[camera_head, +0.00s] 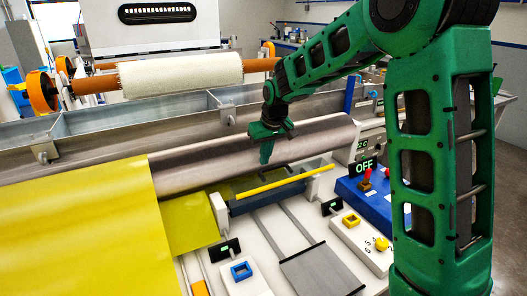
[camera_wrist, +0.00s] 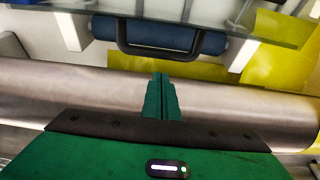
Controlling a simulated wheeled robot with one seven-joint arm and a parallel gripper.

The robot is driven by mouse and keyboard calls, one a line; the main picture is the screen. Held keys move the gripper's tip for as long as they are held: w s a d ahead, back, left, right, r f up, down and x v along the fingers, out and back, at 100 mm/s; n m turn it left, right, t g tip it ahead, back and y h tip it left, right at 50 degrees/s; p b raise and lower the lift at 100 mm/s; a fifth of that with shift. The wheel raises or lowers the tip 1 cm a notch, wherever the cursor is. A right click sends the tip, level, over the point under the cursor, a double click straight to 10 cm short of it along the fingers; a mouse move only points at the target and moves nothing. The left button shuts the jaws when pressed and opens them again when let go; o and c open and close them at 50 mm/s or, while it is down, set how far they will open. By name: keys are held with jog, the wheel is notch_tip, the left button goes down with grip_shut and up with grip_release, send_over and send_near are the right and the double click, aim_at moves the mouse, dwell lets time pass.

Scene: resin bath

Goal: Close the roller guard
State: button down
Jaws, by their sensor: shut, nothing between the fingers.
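My gripper (camera_head: 266,152) is shut and empty, pointing down at the large metal roller (camera_head: 200,165). In the wrist view, its closed fingertips (camera_wrist: 161,80) appear in front of the metal roller (camera_wrist: 70,95); I cannot tell if they touch. A clear panel with a grey edge (camera_wrist: 75,10), which looks like the roller guard, crosses the top of that view. A black U-shaped handle (camera_wrist: 122,38) shows by its edge, over a blue roller (camera_wrist: 165,36). The gripper is apart from the handle. In the head view, I cannot make out the clear panel.
A yellow sheet (camera_head: 75,225) drapes over the roller's left end. A yellow bar (camera_head: 285,180) lies in front of the roller. A blue box (camera_head: 362,195) with red levers and an OFF display (camera_head: 366,168) stand at the right. A white roll (camera_head: 180,77) lies behind the metal trough (camera_head: 110,128).

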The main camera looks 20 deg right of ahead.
jog(key=shift+s+d, duration=0.2)
jog(key=shift+s, duration=0.9)
